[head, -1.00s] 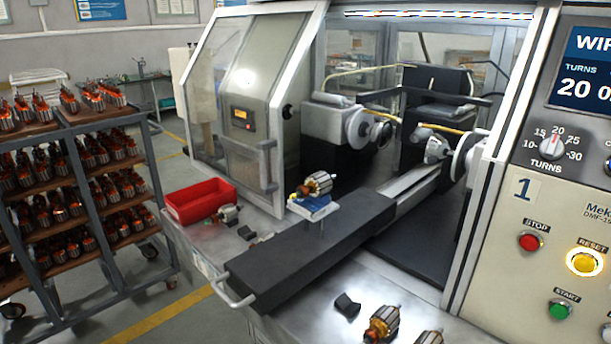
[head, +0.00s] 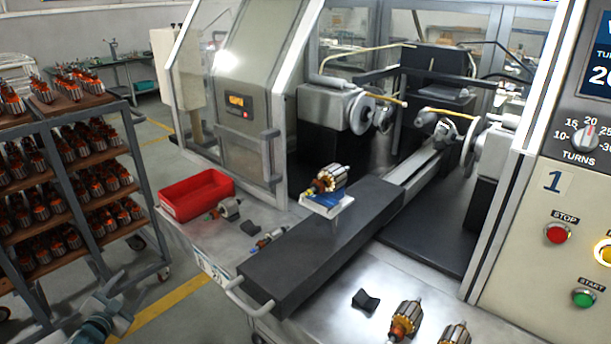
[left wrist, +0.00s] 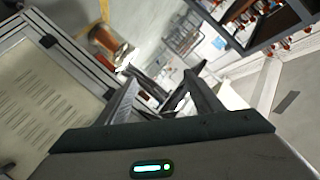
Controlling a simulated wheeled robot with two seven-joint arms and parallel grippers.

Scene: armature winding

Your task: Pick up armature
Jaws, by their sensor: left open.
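An armature (head: 329,179) with a copper winding lies on a small blue-and-white stand (head: 330,203) above the dark slide. Two more armatures lie at the front of the metal table, one whole (head: 403,320) and one cut by the bottom edge (head: 454,335). A greyer armature (head: 227,208) lies beside the red tray, and a slim shafted part (head: 268,238) lies near the slide. My left gripper (head: 120,295) is low at the left of the head view, apart from all the armatures. Its fingers stand open and empty in the left wrist view (left wrist: 160,82). My right gripper is not in view.
A red tray (head: 197,196) stands at the table's left edge. The dark slide (head: 310,252) runs from the winding machine to the front, with a handle. A rack (head: 55,121) of armatures stands at the left.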

